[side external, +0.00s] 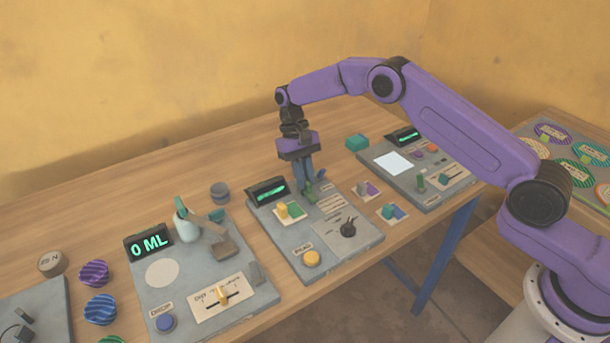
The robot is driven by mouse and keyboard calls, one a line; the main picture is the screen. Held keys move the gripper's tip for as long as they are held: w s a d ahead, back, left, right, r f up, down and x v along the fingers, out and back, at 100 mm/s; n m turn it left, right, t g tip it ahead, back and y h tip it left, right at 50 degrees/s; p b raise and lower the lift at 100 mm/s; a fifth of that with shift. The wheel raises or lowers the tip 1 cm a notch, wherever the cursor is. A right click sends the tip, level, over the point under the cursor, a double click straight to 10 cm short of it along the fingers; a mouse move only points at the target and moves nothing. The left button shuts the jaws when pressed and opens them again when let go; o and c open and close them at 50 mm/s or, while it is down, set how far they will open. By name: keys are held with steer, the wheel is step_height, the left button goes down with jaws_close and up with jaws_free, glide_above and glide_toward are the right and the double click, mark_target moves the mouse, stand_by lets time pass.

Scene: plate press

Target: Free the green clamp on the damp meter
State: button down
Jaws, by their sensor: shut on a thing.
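My gripper (307,187) points down over the back right of the middle grey panel (325,265). Its blue fingers are shut on a small green part (313,199), which looks like the green clamp; the fingers hide much of it. The panel has a tilted dark display (268,190) with a green reading too small to read. I cannot make out a name on the panel, so I take it as the damp meter only from where the gripper is.
On the middle panel are a yellow-and-green block (289,211), a black knob (348,229) and a yellow button (312,258). A right panel (425,165) and a teal block (357,142) stand farther back.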

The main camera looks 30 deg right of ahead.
steer(key=n+h, duration=0.1)
steer(key=n, duration=0.1)
steer(key=n+h, duration=0.1)
steer(key=n, duration=0.2)
steer(key=shift+a+f, duration=0.1)
steer(key=shift+f, duration=0.1)
steer(key=shift+s+n, duration=0.1)
steer(key=shift+n, duration=0.2)
steer(key=c, duration=1.1)
jaws_free()
steer(key=shift+r, duration=0.1)
steer(key=v, duration=0.7)
steer(key=shift+r, duration=0.25)
steer(key=shift+a, duration=0.15)
